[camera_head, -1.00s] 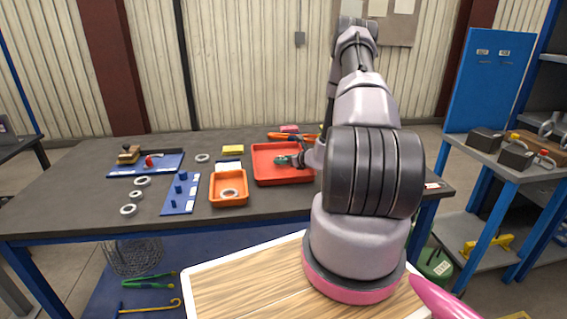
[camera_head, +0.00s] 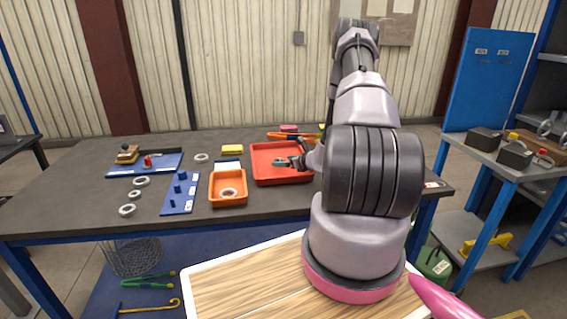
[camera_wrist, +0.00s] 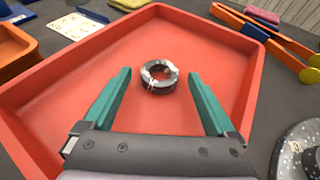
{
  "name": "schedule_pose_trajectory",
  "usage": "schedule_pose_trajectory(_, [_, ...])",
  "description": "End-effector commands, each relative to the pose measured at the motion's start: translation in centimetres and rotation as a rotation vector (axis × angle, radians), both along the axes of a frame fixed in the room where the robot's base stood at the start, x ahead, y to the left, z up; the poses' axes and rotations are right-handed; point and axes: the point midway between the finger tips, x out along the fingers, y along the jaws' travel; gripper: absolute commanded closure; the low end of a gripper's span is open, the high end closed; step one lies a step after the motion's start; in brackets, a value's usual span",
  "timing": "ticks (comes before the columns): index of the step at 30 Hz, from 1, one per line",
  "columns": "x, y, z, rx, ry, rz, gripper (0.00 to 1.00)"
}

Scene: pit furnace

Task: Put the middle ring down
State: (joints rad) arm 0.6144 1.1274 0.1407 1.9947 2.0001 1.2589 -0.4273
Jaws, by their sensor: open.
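A metal ring (camera_wrist: 159,77) with a bright top and dark lower side lies in the red tray (camera_wrist: 62,97), seen in the wrist view. My gripper (camera_wrist: 160,78) is open, its teal fingers apart on the left and right of the ring without touching it. In the head view my gripper (camera_head: 289,162) is low over the red tray (camera_head: 262,178), and the ring is not clearly seen there. Three more rings stand in a row at the table's left: one at the back (camera_head: 141,181), one smaller (camera_head: 134,194) and one at the front (camera_head: 127,210).
An orange tray (camera_head: 214,201) holding a ring (camera_head: 228,193) stands left of the red tray. A blue peg board (camera_head: 180,207) is further left. A speckled round object (camera_wrist: 295,152) is at right in the wrist view.

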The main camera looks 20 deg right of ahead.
Motion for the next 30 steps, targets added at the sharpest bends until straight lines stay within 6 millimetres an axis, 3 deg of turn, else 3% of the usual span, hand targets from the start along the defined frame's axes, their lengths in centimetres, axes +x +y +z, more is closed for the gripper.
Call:
schedule_pose_trajectory(12, [-7.6, -2.2, 3.3, 0.000, 0.001, -0.004, 0.09])
schedule_pose_trajectory(18, [-9.5, -2.7, 4.1, 0.000, 0.000, -0.001, 0.09])
schedule_pose_trajectory(23, [-9.8, -2.6, 4.5, -0.002, -0.004, 0.006, 0.09])
schedule_pose_trajectory(26, [-9.2, -1.5, 6.4, -0.021, -0.023, 0.062, 0.09])
schedule_pose_trajectory(30, [-8.1, 2.8, 12.6, -0.093, -0.082, 0.264, 0.09])
